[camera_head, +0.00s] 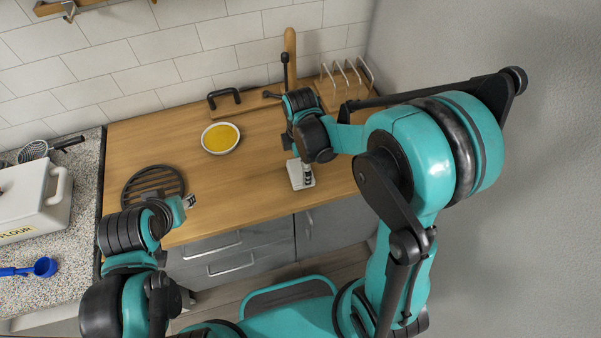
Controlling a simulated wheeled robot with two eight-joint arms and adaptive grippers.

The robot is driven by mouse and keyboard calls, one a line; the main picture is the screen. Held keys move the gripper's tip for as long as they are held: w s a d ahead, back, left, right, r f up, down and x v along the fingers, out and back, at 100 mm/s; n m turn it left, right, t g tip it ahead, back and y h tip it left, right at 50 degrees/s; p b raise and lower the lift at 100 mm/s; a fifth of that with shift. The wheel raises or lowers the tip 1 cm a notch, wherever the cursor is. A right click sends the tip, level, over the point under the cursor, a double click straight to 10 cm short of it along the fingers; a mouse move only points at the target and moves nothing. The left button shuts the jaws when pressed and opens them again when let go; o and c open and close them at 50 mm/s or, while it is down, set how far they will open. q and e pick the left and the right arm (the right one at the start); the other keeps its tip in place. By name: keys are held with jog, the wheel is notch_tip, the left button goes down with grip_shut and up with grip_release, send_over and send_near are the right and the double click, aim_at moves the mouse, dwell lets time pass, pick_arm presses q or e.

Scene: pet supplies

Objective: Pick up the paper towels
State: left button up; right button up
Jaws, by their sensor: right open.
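I cannot make out any paper towels in the head view. My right gripper (302,174) is open above the front edge of the wooden counter (250,185), right of centre. Its pale parts are small, and I cannot tell whether something white lies directly under it. My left gripper (190,201) is over the counter's front left, beside a round dark slatted trivet (153,184). Its fingers are too small to read. My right arm hides part of the counter's right side.
A white bowl of yellow food (220,138) stands mid-counter. Behind it are a black handle-like object (224,98), an upright wooden post (290,48) and a wire rack (346,75). A flour container (30,200) and blue scoop (45,267) are left. The counter between bowl and trivet is clear.

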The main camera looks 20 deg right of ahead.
notch_tip(320, 180, down, 3)
jog(key=shift+b, duration=0.3)
jog(key=c, duration=0.8)
jog(key=shift+r, duration=0.15)
notch_tip(320, 180, up, 4)
jog(key=shift+r+p, duration=0.15)
jog(key=shift+p, duration=0.75)
jog(key=shift+c, duration=0.2)
jog(key=s+d+r+p, duration=0.1)
jog(key=s+d+r, duration=0.1)
jog(key=s, duration=0.3)
jog(key=s+d+r+p, duration=0.2)
jog(key=s+d+r, duration=0.1)
jog(key=s+r, duration=0.1)
jog(key=shift+s+r, duration=0.25)
jog(key=shift+s, duration=0.5)
jog(key=shift+d, duration=0.1)
jog(key=shift+c, duration=0.6)
